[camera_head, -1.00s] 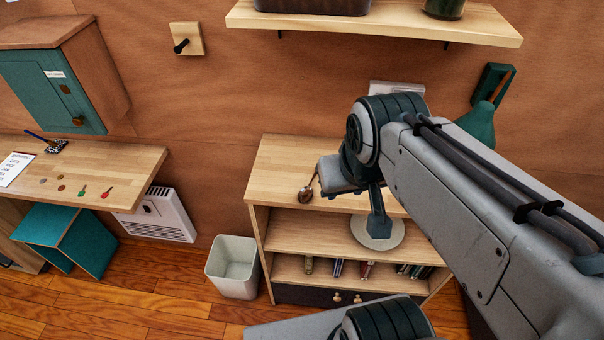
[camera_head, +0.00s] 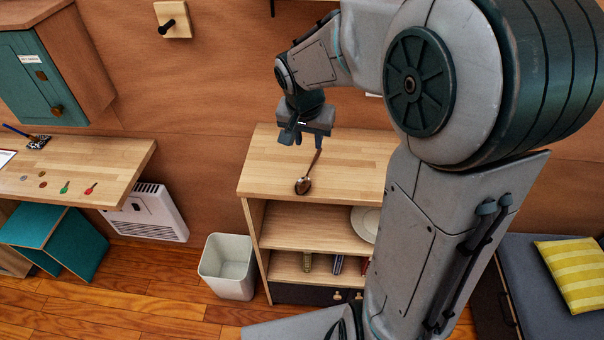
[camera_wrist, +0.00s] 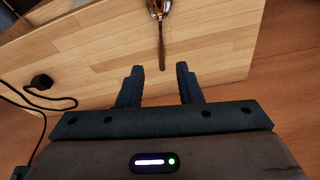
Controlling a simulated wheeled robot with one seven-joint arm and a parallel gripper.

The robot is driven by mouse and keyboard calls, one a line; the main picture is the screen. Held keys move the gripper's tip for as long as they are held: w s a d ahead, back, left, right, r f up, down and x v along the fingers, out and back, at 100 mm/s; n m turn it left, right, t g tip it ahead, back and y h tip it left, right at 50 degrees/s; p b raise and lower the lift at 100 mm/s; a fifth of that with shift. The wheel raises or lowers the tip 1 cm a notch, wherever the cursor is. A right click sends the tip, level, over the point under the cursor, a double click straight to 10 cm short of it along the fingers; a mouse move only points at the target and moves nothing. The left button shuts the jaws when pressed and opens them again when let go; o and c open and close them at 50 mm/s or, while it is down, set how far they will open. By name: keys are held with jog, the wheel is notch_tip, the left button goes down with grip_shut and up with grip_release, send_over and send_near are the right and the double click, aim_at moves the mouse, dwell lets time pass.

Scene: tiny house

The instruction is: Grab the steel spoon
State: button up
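The steel spoon (camera_head: 305,182) lies on the wooden top of a low shelf unit (camera_head: 270,162). Its bowl is near the front edge and its handle points back toward my gripper. My gripper (camera_head: 290,140) is above the back part of that top, behind the spoon's bowl. In the wrist view the spoon (camera_wrist: 161,40) shows at the top, its handle running down to just beyond and between my fingertips. There my gripper (camera_wrist: 160,72) is open, its two dark fingers apart with nothing between them.
A white bin (camera_head: 229,268) stands on the floor left of the shelf unit. A desk (camera_head: 110,170) with small items is at the left. A black plug with a cable (camera_wrist: 41,81) shows at the left of the wrist view. The shelf top around the spoon is clear.

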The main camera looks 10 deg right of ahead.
aim_at(311, 168)
jog(key=p+x, duration=0.1)
jog(key=x, duration=1.1)
jog(key=shift+a+f, duration=0.1)
jog(key=shift+f, duration=0.15)
grip_shut()
